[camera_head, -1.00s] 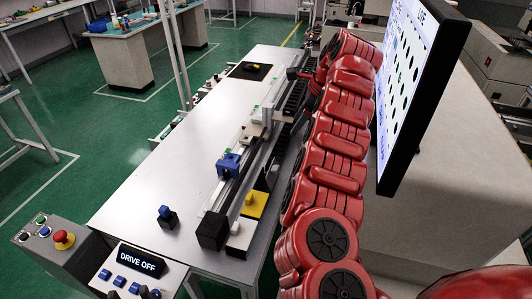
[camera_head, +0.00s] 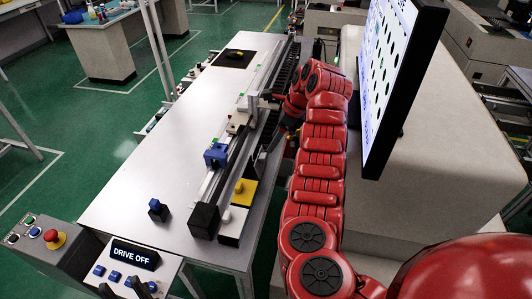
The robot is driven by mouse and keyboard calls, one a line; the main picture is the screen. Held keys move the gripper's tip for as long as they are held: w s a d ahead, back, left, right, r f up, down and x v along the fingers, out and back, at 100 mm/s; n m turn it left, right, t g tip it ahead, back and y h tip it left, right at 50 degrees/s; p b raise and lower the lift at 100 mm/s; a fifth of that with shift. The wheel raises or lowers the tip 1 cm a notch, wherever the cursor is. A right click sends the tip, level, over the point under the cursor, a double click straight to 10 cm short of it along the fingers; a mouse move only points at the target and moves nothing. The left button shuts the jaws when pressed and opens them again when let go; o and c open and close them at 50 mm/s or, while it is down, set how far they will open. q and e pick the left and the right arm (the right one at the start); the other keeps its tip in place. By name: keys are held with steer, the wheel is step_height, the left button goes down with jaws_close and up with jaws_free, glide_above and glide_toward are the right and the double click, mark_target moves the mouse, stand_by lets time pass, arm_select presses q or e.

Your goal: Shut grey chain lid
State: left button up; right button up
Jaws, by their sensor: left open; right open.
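A small grey plate (camera_head: 260,160), which looks like the chain lid, stands tilted up beside the dark cable chain (camera_head: 270,126) on the right side of the table. My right arm reaches in from the lower right. Its gripper (camera_head: 281,138) is open, just up and right of the grey plate. Its fingers are small and dark, and I cannot tell whether they touch the plate. The red wrist hides part of the chain. My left gripper is not visible.
A long rail with a blue block (camera_head: 216,155) and a black end block (camera_head: 204,220) runs along the table (camera_head: 160,130). A yellow block (camera_head: 243,192) lies beside it. A monitor (camera_head: 396,75) stands close right of my arm. The table's left part is mostly clear.

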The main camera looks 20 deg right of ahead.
mark_target(264, 156)
steer(key=x, duration=0.5)
steer(key=shift+w+a+f, duration=0.1)
steer(key=shift+a+f, duration=0.2)
steer(key=shift+f, duration=0.05)
steer(key=shift+w+a+f, duration=0.15)
steer(key=shift+a+f, duration=0.05)
steer(key=shift+f, duration=0.5)
jaws_close()
